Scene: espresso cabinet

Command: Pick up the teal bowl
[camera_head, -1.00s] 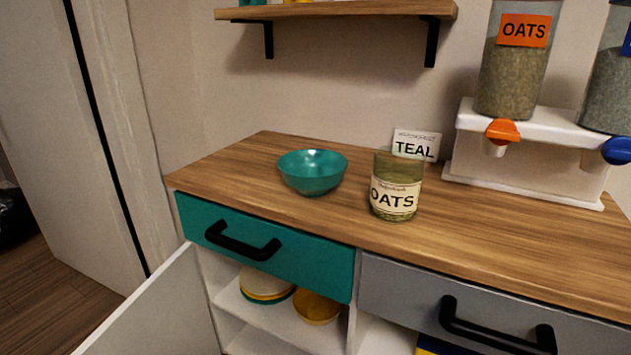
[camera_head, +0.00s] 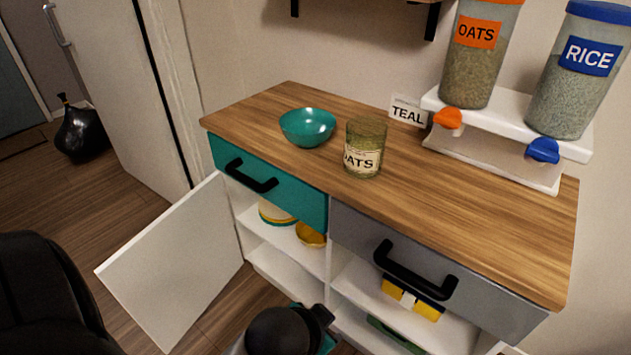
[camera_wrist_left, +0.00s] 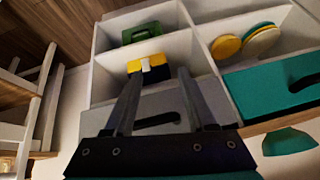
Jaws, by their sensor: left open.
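The teal bowl (camera_head: 308,128) stands upright on the wooden counter above the teal drawer, left of the oats jar. Dark parts of my arm show at the bottom of the head view, where the fingers cannot be made out. My right gripper is in neither view.
The oats jar (camera_head: 364,150) stands close to the right of the bowl. A TEAL card (camera_head: 407,111) and the dispenser stand (camera_head: 490,162) are behind. A cabinet door (camera_head: 175,268) hangs open at the left. The counter (camera_head: 450,205) is clear toward the right front.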

